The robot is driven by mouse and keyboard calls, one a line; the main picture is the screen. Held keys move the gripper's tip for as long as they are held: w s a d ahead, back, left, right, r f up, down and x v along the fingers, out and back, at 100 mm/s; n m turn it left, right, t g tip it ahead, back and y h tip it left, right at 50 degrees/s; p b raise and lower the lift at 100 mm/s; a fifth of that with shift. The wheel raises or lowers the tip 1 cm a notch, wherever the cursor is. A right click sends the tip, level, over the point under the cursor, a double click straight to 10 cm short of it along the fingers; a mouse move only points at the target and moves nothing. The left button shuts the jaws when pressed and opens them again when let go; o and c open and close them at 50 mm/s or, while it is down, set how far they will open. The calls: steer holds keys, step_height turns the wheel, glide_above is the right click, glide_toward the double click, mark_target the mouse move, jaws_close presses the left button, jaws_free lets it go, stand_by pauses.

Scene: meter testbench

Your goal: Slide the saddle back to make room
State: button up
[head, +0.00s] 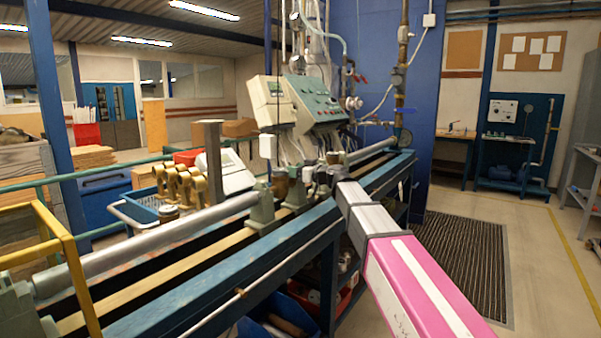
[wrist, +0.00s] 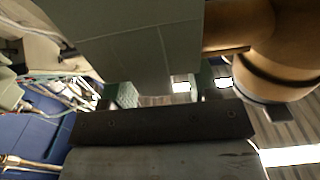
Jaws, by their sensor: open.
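Grey-green saddles stand on the bench rails in the head view: one (head: 262,207) holds the end of the long grey pipe (head: 150,245), and another (head: 295,192) stands just beyond it. My pink and grey arm reaches over the bench from the lower right. My gripper (wrist: 160,122) shows as a dark bar in the wrist view and is open. A large grey-green block, apparently a saddle (wrist: 140,45), is close in front of it. I cannot tell whether they touch. A brass-coloured round part (wrist: 265,50) is beside the block. In the head view my fingertips are hidden among the fittings.
The blue bench (head: 225,280) runs from lower left to the back. Brass meters (head: 180,185) stand in a blue tray behind the pipe. A control box (head: 310,100) with hanging cables rises over the bench. A yellow frame (head: 72,270) is at the left.

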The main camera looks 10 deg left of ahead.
steer(key=shift+c, duration=0.3)
jaws_close()
steer(key=shift+s, duration=0.15)
steer(key=shift+s+a, duration=0.35)
steer(key=shift+s, duration=0.3)
steer(key=shift+o, duration=0.3)
jaws_free()
